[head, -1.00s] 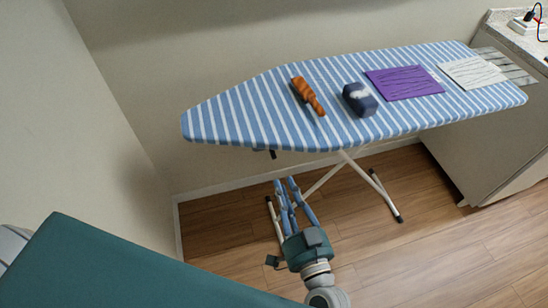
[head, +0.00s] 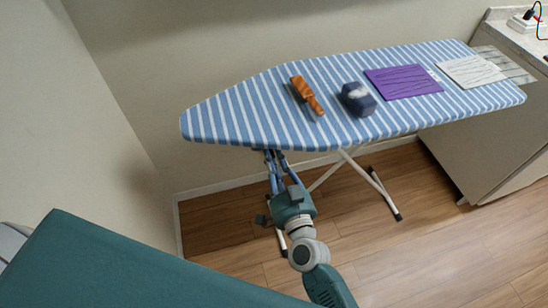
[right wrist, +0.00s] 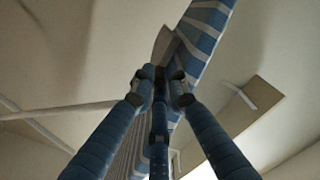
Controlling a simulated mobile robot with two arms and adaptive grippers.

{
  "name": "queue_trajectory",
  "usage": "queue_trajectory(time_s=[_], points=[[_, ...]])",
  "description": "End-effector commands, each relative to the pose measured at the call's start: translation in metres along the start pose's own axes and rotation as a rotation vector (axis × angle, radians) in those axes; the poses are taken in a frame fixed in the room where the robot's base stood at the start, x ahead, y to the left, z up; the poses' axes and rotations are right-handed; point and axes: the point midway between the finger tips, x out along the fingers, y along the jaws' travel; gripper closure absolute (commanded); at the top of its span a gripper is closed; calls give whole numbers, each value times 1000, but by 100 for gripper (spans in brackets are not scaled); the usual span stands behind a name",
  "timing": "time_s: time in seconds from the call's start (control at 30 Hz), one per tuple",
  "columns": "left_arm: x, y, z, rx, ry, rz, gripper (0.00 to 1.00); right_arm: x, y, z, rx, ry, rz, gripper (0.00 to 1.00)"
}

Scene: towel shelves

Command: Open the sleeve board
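The ironing board with a blue and white striped cover (head: 235,112) stands across the head view. No separate sleeve board can be made out there. In the right wrist view a striped padded edge (right wrist: 208,30) rises beyond the fingertips; I cannot tell whether it is the sleeve board or the main board. My right gripper (head: 275,156) reaches up to the underside of the board's near edge, left of the legs. Its blue fingers look spread, with dark tips around a small dark part (right wrist: 160,75); contact is unclear. My left gripper is out of view.
White legs (head: 384,193) stand on the wood floor. A counter (head: 500,140) stands at right; floor in front is open.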

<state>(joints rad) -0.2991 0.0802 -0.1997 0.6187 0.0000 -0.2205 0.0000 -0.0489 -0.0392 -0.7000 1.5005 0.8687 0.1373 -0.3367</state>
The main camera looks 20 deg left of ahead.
Motion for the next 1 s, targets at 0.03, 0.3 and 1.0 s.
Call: queue_trajectory(time_s=[0.03,0.3,1.0], points=[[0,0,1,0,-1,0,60,0,0,0,0,0,0,99],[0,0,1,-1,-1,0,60,-1,0,0,-1,0,1,100],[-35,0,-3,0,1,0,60,-159,-1,1,-1,-9,0,100]])
